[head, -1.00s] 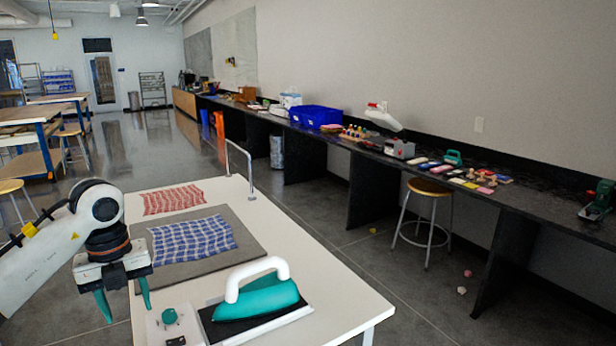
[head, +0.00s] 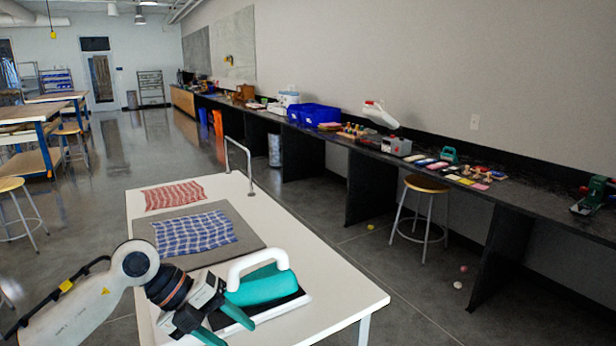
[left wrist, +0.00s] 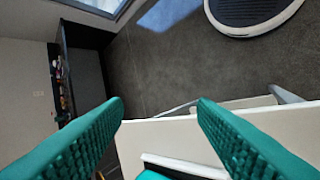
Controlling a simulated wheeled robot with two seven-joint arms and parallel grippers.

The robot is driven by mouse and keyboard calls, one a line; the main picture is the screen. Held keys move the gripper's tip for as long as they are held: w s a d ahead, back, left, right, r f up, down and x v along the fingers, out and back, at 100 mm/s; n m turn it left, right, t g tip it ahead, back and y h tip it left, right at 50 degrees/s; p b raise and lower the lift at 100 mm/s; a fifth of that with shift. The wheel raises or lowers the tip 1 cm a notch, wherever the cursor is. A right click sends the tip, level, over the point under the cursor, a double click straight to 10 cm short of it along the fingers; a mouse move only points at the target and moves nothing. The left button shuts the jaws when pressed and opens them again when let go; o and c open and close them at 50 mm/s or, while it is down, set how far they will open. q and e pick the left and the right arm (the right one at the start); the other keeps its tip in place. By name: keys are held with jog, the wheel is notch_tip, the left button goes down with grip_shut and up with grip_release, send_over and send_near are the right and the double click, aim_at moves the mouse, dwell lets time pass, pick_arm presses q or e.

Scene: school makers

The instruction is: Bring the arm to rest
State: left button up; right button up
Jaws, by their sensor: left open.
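My left gripper (head: 230,332) is at the near end of the white table, low in the head view, in front of the teal iron. Its teal fingers are apart with nothing between them, as the left wrist view (left wrist: 160,115) also shows. The teal iron (head: 262,284) with a white handle sits on its stand at the near end of the table; my gripper hides part of it. I cannot tell whether the gripper touches it. My right gripper is not in view.
On the white table (head: 335,290) lie a grey mat (head: 250,227), a blue checked cloth (head: 195,233) and a red checked cloth (head: 173,196). A metal rail (head: 238,146) rises at the table's edge. A stool (head: 425,186) stands by the long black counter (head: 350,195) at right.

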pick_arm(q)
jog(key=s+d+r+n+t+h, duration=0.3)
jog(key=d+r+n+t+h, duration=0.35)
jog(key=d+r+h, duration=0.45)
jog(key=w+a+f+n+t+y, duration=0.3)
jog(key=a+f+n+t+y, duration=0.2)
jog(key=a+n+t+y, duration=0.65)
jog(key=s+a+f+n+g+y, duration=0.2)
jog(key=a+f+n+y, duration=0.15)
jog(key=f+n, duration=0.3)
jog(key=s+a+f+n+g+y, duration=0.1)
jog(key=s+a+f+n+y, duration=0.1)
jog(key=f+n+y, duration=0.35)
jog(key=s+a+f+n+g+h, duration=0.1)
jog(key=s+f+g, duration=0.6)
jog(key=s, duration=0.4)
jog(key=s+f+n+g+h, duration=0.1)
jog(key=s+f+g, duration=0.4)
jog(key=s+f, duration=0.45)
notch_tip(320, 180, down, 24)
jog(key=s+g, duration=0.1)
jog(key=s+a+f+g, duration=0.1)
jog(key=s+a+f, duration=0.2)
jog(key=s+f, duration=1.4)
jog(key=shift+s+f+m+g+y, duration=0.2)
jog(key=shift+f+m+g+y, duration=0.15)
jog(key=shift+f, duration=0.2)
